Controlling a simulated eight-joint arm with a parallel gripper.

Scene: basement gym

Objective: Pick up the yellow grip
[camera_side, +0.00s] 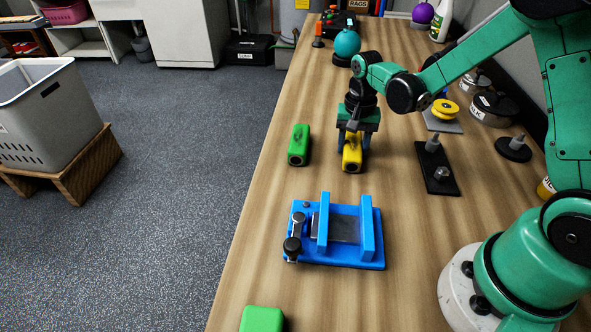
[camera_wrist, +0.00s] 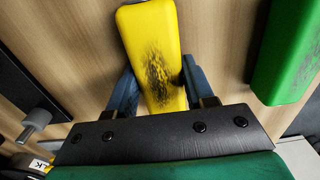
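The yellow grip (camera_side: 352,158) lies on the wooden bench, with dark scuffs on its top. It fills the middle of the wrist view (camera_wrist: 155,50), slightly askew to my gripper. My gripper (camera_side: 355,143) is down over it, one dark blue finger on each side. The fingers also show in the wrist view (camera_wrist: 158,88), close beside the grip's sides. I see no clear squeeze, and the fingers look open around it. Whether either finger touches the grip is hard to tell. The grip's lower sides are partly hidden.
A scuffed green block (camera_side: 299,145) lies to the left of the yellow grip; it shows at right in the wrist view (camera_wrist: 290,50). A blue vise-like fixture (camera_side: 374,250) stands nearer. Another green block (camera_side: 262,319) is at the front. A black plate with posts (camera_side: 437,170) is right.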

